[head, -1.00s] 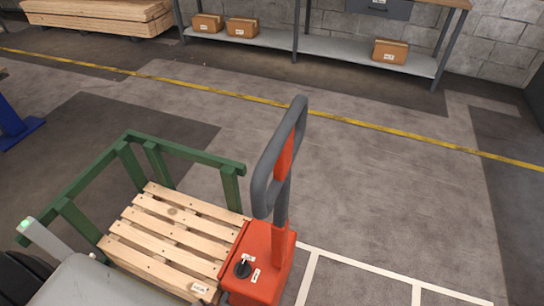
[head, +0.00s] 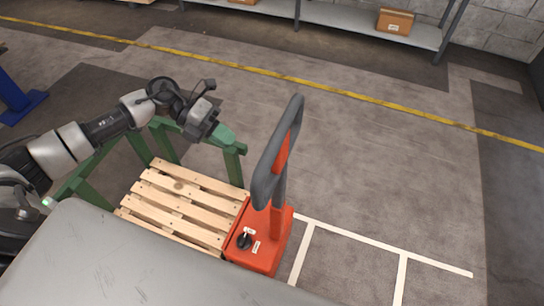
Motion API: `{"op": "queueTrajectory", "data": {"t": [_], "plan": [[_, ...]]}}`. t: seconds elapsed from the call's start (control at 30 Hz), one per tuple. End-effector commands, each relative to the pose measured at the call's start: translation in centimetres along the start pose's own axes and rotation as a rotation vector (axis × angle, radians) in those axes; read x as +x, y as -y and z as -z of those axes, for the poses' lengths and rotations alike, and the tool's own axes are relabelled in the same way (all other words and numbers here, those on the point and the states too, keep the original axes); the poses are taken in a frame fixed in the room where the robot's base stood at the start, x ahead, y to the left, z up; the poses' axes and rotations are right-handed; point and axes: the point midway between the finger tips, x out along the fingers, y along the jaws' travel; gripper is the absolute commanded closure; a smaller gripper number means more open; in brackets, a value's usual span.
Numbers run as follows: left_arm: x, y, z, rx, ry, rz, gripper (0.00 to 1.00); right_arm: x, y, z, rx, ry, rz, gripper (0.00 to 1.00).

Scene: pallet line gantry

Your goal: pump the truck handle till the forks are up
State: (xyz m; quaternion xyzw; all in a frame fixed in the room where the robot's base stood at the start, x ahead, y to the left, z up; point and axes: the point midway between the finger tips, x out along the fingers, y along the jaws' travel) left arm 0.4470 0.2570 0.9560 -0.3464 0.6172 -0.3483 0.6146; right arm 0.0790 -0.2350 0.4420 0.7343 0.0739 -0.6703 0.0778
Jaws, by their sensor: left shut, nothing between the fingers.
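The pallet truck's handle (head: 278,155) is a dark grey loop with an orange-red inner panel, standing nearly upright on the orange-red truck body (head: 262,240). A black knob (head: 243,240) and small white labels sit on the body's top. A wooden pallet (head: 187,203) lies to the left of the body. The forks are hidden. My left gripper (head: 226,136) is shut and empty, above the green frame's far rail and left of the handle, apart from it. My right gripper is not in view.
A green frame (head: 233,165) surrounds the pallet's far and left sides. A grey shelf (head: 340,45) with a cardboard box (head: 395,21) stands at the back. A yellow line (head: 350,95) crosses the floor. Floor right of the truck is clear, with white markings (head: 350,243).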

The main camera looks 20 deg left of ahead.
Motion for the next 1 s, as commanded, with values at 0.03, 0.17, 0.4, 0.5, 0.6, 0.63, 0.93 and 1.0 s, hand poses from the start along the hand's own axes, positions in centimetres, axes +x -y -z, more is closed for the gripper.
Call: {"op": "queueTrajectory", "data": {"t": [0.03, 0.17, 0.4, 0.5, 0.6, 0.63, 0.93, 1.0], "plan": [[-0.2, 0.3, 0.4, 0.015, -0.019, -0.022, 1.00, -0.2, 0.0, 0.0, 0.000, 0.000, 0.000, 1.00], [0.7, 0.3, 0.6, 0.020, -0.030, -0.031, 1.00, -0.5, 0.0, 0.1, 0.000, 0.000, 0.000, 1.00], [5.2, 0.4, 0.7, 0.019, -0.030, -0.025, 1.00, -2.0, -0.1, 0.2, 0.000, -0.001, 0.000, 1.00], [7.4, 0.4, 0.8, 0.018, -0.029, -0.025, 1.00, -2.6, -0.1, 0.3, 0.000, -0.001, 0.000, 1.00], [9.4, 0.3, 0.8, 0.018, -0.027, -0.024, 1.00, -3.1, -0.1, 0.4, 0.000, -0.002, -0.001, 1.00], [10.0, 0.2, 0.8, 0.018, -0.028, -0.025, 1.00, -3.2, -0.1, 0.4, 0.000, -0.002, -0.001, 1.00], [12.9, 1.8, 0.8, 0.019, -0.024, -0.026, 1.00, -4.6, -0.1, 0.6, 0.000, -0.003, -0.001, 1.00], [13.1, 1.9, 0.8, 0.019, -0.024, -0.026, 1.00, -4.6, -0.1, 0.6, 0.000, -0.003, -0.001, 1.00]]}}
